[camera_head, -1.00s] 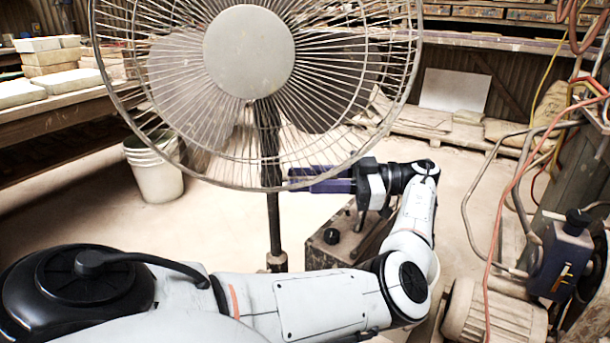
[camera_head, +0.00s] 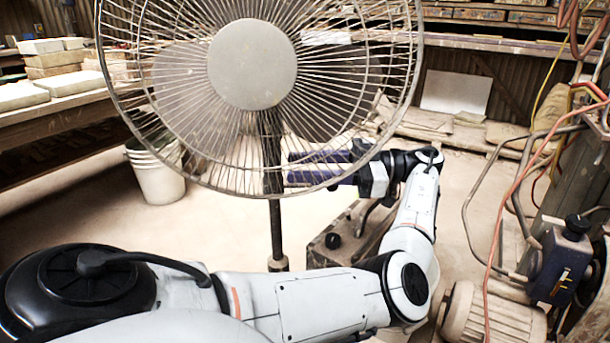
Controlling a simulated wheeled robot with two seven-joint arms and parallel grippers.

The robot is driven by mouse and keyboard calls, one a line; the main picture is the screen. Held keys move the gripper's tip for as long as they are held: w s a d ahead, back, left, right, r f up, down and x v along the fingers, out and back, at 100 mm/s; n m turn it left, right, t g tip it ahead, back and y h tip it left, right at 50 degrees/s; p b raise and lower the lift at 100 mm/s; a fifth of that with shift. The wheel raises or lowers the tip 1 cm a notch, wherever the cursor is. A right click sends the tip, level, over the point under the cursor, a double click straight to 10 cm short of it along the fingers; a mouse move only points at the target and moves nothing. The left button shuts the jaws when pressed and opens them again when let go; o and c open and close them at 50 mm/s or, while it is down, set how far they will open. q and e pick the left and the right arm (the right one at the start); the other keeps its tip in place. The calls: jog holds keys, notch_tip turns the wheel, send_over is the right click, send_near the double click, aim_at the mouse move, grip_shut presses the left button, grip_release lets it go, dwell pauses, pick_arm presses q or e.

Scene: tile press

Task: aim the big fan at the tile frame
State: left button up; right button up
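The big fan (camera_head: 252,64) fills the upper middle of the head view. Its round wire guard and grey hub face me, and it stands on a dark post (camera_head: 275,220). My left gripper (camera_head: 290,167) reaches in from the right, just right of the post and behind the lower right of the guard. Its two purple-dark fingers are apart, with a gap between them. The guard wires partly cover them, and I cannot tell whether they touch the fan. My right gripper is not in view. I cannot make out a tile frame with certainty.
A white bucket (camera_head: 157,172) stands on the floor at left, near a bench (camera_head: 60,118) with stacked slabs. A dusty box with a black knob (camera_head: 333,241) sits behind my forearm. Hoses, bent tubing and a motor (camera_head: 492,318) crowd the right. Floor between is open.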

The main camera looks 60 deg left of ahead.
pick_arm(q)
notch_tip(320, 180, up, 6)
jog(key=shift+f+p, duration=0.25)
jog(key=shift+p, duration=0.35)
jog(key=shift+r, duration=0.2)
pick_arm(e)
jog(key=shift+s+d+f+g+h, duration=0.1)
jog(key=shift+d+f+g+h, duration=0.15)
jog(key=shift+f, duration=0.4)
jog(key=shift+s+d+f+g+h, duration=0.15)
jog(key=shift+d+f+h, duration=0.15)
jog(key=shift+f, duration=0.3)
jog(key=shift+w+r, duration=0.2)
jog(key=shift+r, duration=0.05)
